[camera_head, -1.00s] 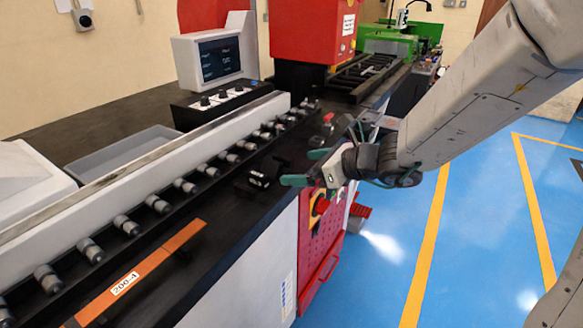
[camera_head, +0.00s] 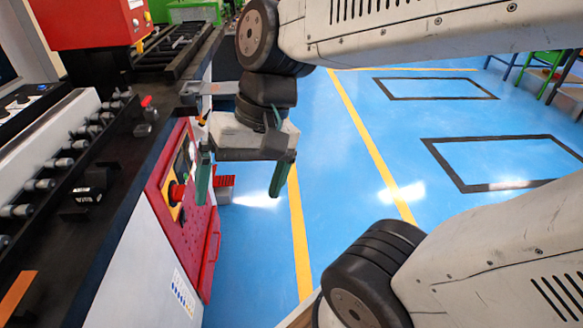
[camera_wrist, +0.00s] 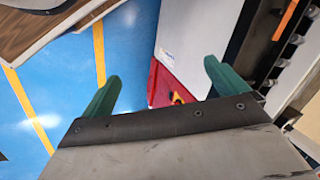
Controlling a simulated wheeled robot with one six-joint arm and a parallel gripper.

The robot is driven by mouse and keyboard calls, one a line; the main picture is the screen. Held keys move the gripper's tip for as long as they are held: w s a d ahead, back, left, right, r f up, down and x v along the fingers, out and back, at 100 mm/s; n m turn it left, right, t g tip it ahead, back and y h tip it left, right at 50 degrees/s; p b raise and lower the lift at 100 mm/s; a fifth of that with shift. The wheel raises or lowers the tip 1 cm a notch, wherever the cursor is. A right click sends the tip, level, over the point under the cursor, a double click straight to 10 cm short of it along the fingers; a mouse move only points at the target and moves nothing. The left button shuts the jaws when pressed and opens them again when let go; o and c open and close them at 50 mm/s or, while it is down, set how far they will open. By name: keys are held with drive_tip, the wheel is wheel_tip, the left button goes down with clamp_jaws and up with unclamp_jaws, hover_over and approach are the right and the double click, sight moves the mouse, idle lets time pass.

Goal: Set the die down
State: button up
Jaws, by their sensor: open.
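A small black die (camera_head: 88,190) with white lettering rests on the black top of the machine bench (camera_head: 60,240), near the row of grey rollers, in the head view. My gripper (camera_head: 241,180) has two green fingers spread wide with nothing between them. It hangs over the blue floor to the right of the bench, apart from the die. The open fingers also show in the wrist view (camera_wrist: 160,75), pointing towards the red panel and floor. I cannot make out the die in the wrist view.
A red control panel (camera_head: 188,205) with a red knob is on the bench front, left of my gripper. Grey rollers (camera_head: 40,185) line the bench. An orange strip (camera_head: 15,295) lies at the lower left. Blue floor with yellow lines (camera_head: 370,140) is open to the right.

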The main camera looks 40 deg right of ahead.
drive_tip(key=s+d+n+h, duration=0.2)
drive_tip(key=s+d+h, duration=0.1)
drive_tip(key=d, duration=0.3)
drive_tip(key=shift+s+d+r+n+t+h, duration=0.2)
drive_tip(key=shift+d+r+n+t+h, duration=0.1)
drive_tip(key=shift+d+r+n+h, duration=0.15)
